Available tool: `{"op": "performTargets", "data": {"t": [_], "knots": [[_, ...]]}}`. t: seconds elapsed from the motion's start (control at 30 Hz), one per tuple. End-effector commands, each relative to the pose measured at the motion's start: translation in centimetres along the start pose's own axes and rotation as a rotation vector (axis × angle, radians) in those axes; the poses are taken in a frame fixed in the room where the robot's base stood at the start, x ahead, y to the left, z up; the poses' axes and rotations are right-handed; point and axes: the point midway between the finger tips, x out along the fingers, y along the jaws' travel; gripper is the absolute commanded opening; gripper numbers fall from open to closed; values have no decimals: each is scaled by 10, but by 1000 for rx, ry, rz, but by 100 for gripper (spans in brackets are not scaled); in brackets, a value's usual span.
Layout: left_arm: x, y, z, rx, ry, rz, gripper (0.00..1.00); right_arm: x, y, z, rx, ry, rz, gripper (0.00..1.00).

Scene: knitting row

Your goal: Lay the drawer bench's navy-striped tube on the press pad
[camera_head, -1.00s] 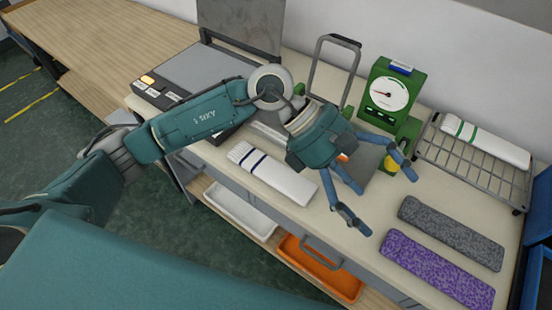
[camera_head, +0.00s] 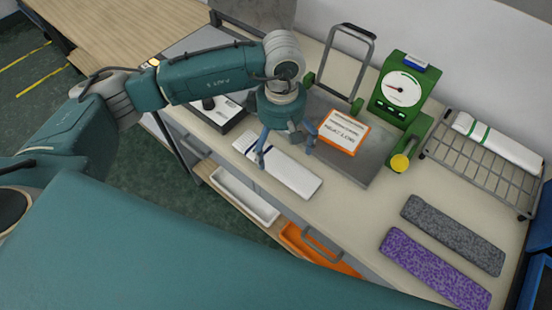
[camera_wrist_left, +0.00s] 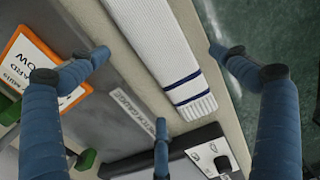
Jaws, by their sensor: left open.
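The navy-striped tube (camera_head: 290,172) is a white ribbed knit lying flat near the bench's front edge. Its navy stripes show at the lower end in the left wrist view (camera_wrist_left: 165,45). My left gripper (camera_head: 286,150) is open and empty above the tube, fingers spread either side of it in the wrist view (camera_wrist_left: 158,60). A flat grey pad (camera_head: 190,55) with a raised lid (camera_head: 255,10) at the back left looks like the press pad; my left arm hides part of it. My right gripper is not in view.
An orange-edged sign (camera_head: 343,131) lies on a grey plate (camera_head: 372,170) beside a green dial gauge (camera_head: 402,92). A wire rack (camera_head: 480,165) holds a green-striped tube (camera_head: 497,145). Grey (camera_head: 452,234) and purple (camera_head: 435,268) strips lie at the right. Drawers hang below the bench.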

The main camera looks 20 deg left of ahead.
Motion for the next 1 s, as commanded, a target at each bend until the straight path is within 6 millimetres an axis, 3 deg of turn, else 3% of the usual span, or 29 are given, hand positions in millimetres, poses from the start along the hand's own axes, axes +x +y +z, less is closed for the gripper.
{"op": "performTargets", "data": {"t": [0.1, 0.23, 0.53, 0.73, 1.0], "knots": [[15, -3, 4, 0, -2, -6, 99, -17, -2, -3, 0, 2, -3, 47], [33, -2, 4, -1, -2, -4, 99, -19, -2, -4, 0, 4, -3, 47], [40, -1, 4, 1, -1, 0, 99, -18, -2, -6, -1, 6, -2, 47], [39, -1, 4, 0, -1, 0, 60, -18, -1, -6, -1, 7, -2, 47], [39, -1, 4, 0, -1, 0, 60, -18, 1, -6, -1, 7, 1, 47]]}}
